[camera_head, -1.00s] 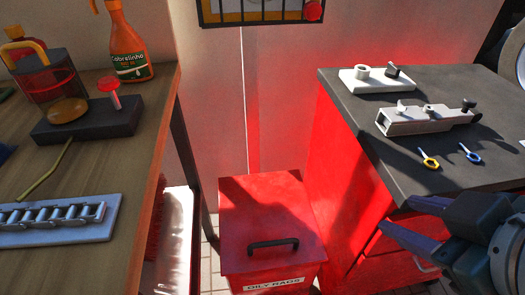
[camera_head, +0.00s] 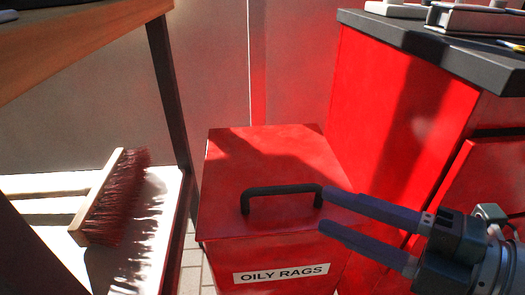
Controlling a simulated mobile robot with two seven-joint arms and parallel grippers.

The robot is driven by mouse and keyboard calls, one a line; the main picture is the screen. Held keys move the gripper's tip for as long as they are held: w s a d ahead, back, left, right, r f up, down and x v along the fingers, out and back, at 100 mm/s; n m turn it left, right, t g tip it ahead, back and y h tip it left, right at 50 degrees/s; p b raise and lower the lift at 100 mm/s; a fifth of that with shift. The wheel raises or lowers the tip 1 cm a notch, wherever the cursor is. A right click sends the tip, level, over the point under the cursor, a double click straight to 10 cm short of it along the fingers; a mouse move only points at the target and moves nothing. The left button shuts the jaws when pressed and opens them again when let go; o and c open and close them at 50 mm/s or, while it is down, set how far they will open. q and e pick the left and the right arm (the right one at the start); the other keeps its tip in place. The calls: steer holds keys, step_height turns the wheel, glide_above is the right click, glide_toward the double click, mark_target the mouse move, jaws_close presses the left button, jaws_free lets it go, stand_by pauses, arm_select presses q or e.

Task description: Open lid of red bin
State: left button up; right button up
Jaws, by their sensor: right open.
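The red bin (camera_head: 300,254) stands on the floor between a wooden table and a red cabinet, with a white "OILY RAGS" label (camera_head: 281,274) on its front. Its red lid (camera_head: 262,156) lies flat and closed. A dark handle (camera_head: 282,190) arches over the front part of the lid. My right gripper (camera_head: 322,208) comes in from the right, its two long dark fingers apart and pointing left. The upper fingertip is beside or in front of the handle's right end; I cannot tell whether it touches. Nothing shows between the fingers. My left gripper is not visible.
The red cabinet (camera_head: 385,120) with a dark top stands close at the right of the bin. The wooden table (camera_head: 90,38) and its dark leg (camera_head: 168,90) are at the left. A broom (camera_head: 115,198) with dark red bristles lies on a white surface below the table.

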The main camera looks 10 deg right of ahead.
mark_target(286, 192)
steer(key=b+x, duration=0.2)
steer(key=x, duration=0.6)
steer(key=shift+w+a, duration=0.25)
steer(key=shift+w, duration=0.05)
jaws_close()
steer(key=shift+r, duration=0.1)
stand_by(0.9)
